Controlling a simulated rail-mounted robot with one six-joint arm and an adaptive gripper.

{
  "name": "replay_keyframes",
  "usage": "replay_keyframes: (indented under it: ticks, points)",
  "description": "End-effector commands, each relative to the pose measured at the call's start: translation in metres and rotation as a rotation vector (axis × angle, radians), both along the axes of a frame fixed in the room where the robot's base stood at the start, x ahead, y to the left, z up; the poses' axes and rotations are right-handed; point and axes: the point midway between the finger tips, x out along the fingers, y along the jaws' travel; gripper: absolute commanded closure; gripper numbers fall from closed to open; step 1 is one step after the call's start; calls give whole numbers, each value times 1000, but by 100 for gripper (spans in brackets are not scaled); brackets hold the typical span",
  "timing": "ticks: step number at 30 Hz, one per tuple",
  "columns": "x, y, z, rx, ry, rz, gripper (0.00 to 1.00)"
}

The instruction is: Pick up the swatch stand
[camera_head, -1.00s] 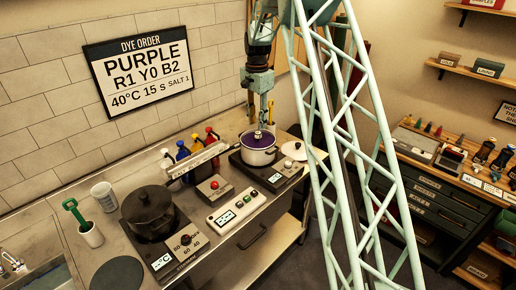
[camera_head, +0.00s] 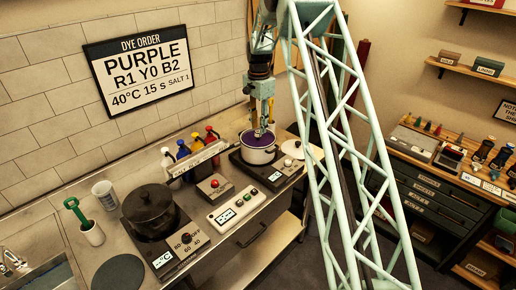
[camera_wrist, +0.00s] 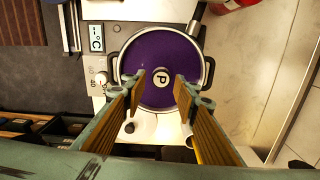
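A white pot (camera_head: 258,156) full of purple dye (camera_wrist: 158,54) stands on the right hot plate (camera_head: 283,175). A small round white disc marked P (camera_wrist: 161,78) shows in the middle of the purple in the wrist view. It may be the top of the swatch stand; the rest of a stand is not visible. My gripper (camera_head: 261,132) points down over the pot. In the wrist view my gripper (camera_wrist: 160,83) has its two fingers apart, one on each side of the disc, with nothing held.
A white lid (camera_head: 293,150) lies right of the pot. Several coloured bottles (camera_head: 197,143) stand behind a labelled rack to the left. A black lidded pot (camera_head: 149,208) sits on the left hot plate. A control box (camera_head: 236,208) lies in front.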

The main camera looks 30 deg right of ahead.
Motion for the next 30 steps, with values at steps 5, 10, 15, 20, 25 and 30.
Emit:
replay_keyframes:
  ticks: [5,10,15,20,25,30]
  points:
    - [-1,0,-22,1,2,0,73]
    - [0,0,-45,1,2,0,73]
    - [0,0,-62,0,1,0,73]
    - [0,0,-71,0,1,0,73]
    - [0,0,-72,0,0,0,73]
    - [0,0,-72,0,0,0,73]
